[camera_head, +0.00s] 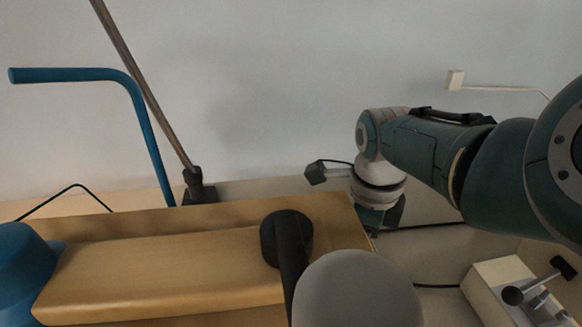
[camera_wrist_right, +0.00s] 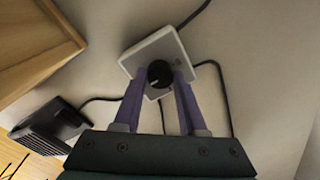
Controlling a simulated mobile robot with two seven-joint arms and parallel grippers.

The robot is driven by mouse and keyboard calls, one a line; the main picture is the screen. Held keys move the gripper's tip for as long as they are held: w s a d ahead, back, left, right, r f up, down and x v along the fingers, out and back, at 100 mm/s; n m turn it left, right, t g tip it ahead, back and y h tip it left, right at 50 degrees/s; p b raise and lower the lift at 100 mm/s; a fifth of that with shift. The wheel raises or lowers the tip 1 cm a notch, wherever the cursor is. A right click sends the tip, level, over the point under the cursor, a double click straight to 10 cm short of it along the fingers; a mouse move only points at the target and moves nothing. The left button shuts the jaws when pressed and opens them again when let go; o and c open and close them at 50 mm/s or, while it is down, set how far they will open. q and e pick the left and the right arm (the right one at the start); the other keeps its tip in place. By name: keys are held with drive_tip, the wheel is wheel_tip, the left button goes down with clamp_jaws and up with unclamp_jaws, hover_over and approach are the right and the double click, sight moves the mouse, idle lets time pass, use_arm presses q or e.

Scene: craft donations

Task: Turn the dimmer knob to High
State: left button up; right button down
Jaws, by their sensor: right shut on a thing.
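The dimmer is a white square plate (camera_wrist_right: 150,50) in the right wrist view, with a round black knob (camera_wrist_right: 159,73) on it. A pale pointer mark on the knob is faint, and I cannot read any High marking. My right gripper (camera_wrist_right: 159,82) has its two purple fingers on either side of the knob and is closed on it. In the head view my right gripper (camera_head: 376,217) points down just beyond the end of the wooden table, and the dimmer is hidden there. My left gripper is in neither view.
The wooden table (camera_head: 160,270) has a lamp with a grey dome (camera_head: 357,295) and black base. A blue bent tube (camera_head: 140,110) stands at left. A cream box with levers (camera_head: 505,285) is at lower right. A black device (camera_wrist_right: 52,128) and cables lie near the dimmer.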

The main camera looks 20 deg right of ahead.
drive_tip(key=shift+c, duration=2.3)
unclamp_jaws()
wheel_tip(320, 180, up, 10)
drive_tip(key=p, duration=0.6)
drive_tip(key=shift+s+a, duration=0.2)
drive_tip(key=shift+f, duration=0.1)
